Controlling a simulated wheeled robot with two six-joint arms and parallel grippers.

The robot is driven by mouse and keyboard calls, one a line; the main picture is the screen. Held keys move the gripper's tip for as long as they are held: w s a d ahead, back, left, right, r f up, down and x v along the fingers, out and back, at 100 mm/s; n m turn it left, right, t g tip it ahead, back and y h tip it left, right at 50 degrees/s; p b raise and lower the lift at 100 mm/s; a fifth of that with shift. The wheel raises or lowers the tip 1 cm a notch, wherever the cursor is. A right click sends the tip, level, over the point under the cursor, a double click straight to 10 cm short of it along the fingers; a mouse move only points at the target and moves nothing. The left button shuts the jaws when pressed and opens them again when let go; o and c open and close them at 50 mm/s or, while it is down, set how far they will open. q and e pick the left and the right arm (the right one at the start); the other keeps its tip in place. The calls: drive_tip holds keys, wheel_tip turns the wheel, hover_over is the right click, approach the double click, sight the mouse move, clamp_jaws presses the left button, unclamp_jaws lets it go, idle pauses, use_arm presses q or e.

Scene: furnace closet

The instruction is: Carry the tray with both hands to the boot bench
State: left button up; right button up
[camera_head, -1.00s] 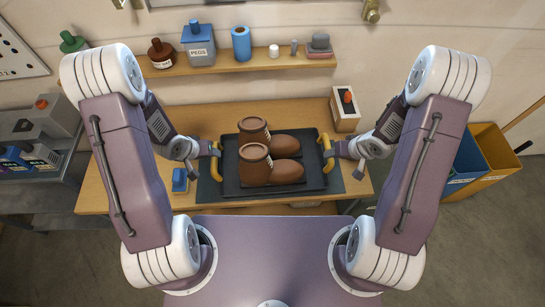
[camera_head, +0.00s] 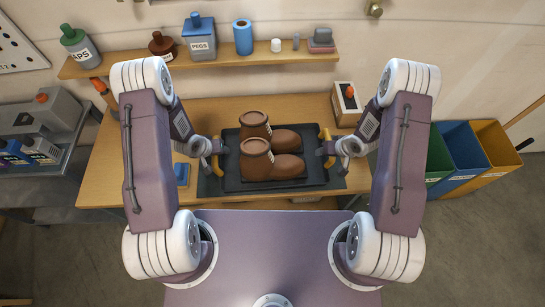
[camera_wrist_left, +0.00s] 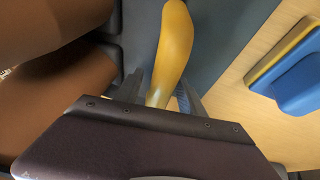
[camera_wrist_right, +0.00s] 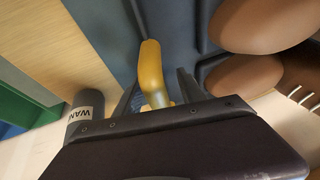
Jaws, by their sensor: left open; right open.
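The black tray (camera_head: 232,175) with yellow handles sits on a dark mat on the wooden table and carries a pair of brown boots (camera_head: 256,155). My left gripper (camera_head: 215,150) is open at the tray's left handle (camera_wrist_left: 173,45); in the left wrist view the handle runs between its fingers. My right gripper (camera_head: 328,150) is open at the right handle (camera_wrist_right: 152,70), which also lies between its fingers in the right wrist view. Both grippers are empty of any firm hold. I cannot identify the boot bench in these views.
The table (camera_head: 225,110) also holds a blue block (camera_head: 182,174) at left and a wooden box (camera_head: 346,104) at back right. A shelf (camera_head: 120,68) with bottles runs behind. Coloured bins (camera_head: 490,150) stand at right, a grey side table (camera_head: 40,185) at left.

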use_arm(q)
clamp_jaws()
use_arm(e)
drive_tip(key=shift+d, duration=0.1)
clamp_jaws()
use_arm(q)
drive_tip(key=shift+d, duration=0.1)
use_arm(e)
drive_tip(key=shift+w, duration=0.1)
idle(0.9)
